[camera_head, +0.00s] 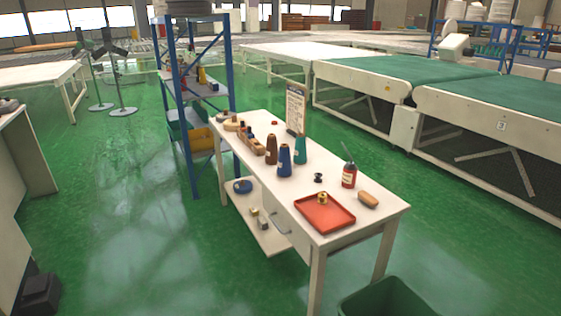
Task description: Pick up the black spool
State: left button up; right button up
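A small black spool (318,177) sits on the white table (366,222), just behind the red tray (318,226) and left of a red bottle (349,175). It looks upright and stands apart from the things around it. Neither of my grippers shows in the head camera view.
Blue (284,160), brown (271,150) and teal (300,150) thread cones stand behind the spool. A brown-handled object (368,200) lies right of the tray, which holds a small gold item. A green bin (387,300) stands before the table. Green floor is open at left.

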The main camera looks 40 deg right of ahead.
aim_at(318, 180)
jog(key=i, duration=2.7)
jog(key=i+z, duration=0.35)
jog(key=z, duration=0.15)
jog(key=i+j+z, duration=0.2)
jog(key=z, duration=0.3)
jog(key=i+j+z, duration=0.35)
jog(key=z, duration=0.15)
